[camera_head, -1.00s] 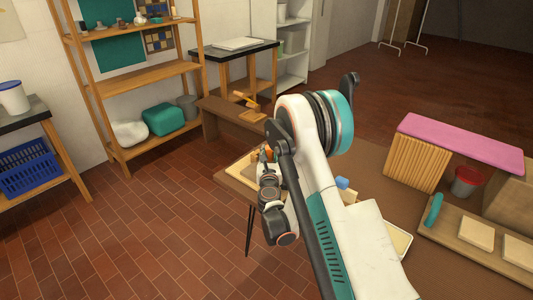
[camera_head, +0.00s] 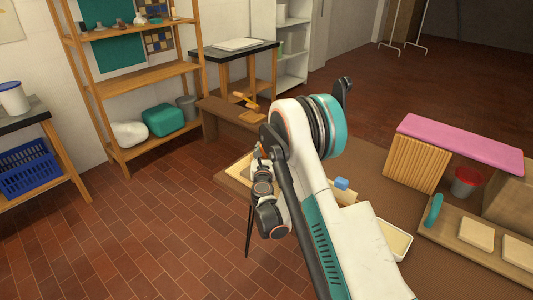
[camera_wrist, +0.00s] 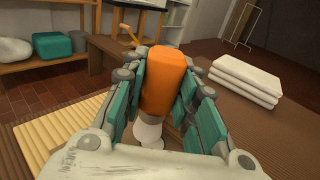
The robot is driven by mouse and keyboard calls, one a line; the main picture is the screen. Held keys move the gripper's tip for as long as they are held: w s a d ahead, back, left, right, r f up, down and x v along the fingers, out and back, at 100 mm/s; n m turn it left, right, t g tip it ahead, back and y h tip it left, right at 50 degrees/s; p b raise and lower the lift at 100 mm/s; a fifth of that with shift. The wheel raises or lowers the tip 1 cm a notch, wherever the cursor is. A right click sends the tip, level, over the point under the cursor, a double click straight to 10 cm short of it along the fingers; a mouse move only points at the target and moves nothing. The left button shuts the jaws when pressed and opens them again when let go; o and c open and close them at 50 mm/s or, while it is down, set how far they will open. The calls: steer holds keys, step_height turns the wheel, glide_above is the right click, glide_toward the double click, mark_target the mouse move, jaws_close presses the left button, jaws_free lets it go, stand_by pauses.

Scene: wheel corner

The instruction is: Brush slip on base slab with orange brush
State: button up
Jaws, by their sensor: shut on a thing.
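The orange brush (camera_wrist: 165,78) is upright between the teal fingers of my gripper (camera_wrist: 166,88), which is shut on it in the wrist view. A pale part shows below the orange part; its bristles cannot be made out. I cannot pick out the base slab or any slip for certain. A pale ribbed board (camera_wrist: 62,132) lies left of my gripper in the wrist view.
A folded white stack (camera_wrist: 246,80) lies to the right on the brown table. A tool with a yellow handle (camera_head: 247,99) lies on the far bench.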

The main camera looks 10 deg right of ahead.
mark_target(264, 144)
steer(key=shift+r, duration=0.1)
steer(key=shift+r+p, duration=1.2)
steer(key=shift+r, duration=1.7)
